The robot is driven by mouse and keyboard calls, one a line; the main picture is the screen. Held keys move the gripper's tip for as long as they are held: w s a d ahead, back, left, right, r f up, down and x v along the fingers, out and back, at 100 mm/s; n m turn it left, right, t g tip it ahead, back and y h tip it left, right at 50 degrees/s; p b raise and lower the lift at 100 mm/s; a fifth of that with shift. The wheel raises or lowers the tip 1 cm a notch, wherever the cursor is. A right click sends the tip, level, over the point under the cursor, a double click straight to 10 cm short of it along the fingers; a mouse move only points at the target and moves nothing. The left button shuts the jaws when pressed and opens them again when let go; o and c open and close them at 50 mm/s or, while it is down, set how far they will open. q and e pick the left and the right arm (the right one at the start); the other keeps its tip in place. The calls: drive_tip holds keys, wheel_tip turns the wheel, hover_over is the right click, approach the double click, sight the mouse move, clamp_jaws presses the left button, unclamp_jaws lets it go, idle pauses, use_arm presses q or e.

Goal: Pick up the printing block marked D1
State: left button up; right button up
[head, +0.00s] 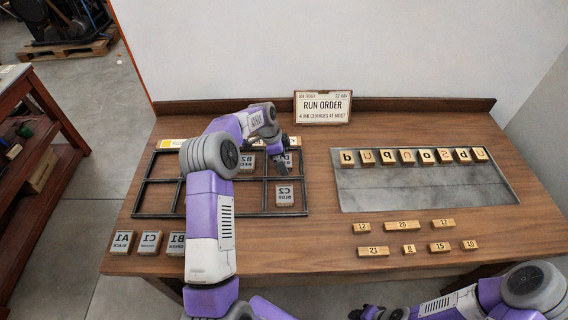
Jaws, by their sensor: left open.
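No block shows a readable D1 mark. A pale block (289,158) in the upper right of the black frame (220,214) is partly covered by my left gripper (281,172), so I cannot read it. My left gripper is open over the frame's right side, its fingers close to that block; I cannot tell whether they touch. Block C2 (285,196) lies in the compartment below, and block B2 (246,162) lies to the left. Blocks A1 (122,242), C1 (150,243) and B1 (177,244) stand at the table's front left. My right gripper (372,313) is low at the bottom edge, its jaws unclear.
A RUN ORDER sign (323,106) stands at the back. A metal tray (430,190) on the right holds a row of letter blocks (407,156). Several small numbered wooden blocks (402,226) lie before it. My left arm hides part of the frame.

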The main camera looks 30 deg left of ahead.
use_arm(q)
drive_tip(key=shift+r, duration=0.1)
drive_tip(key=shift+c, duration=0.2)
drive_tip(key=c, duration=1.1)
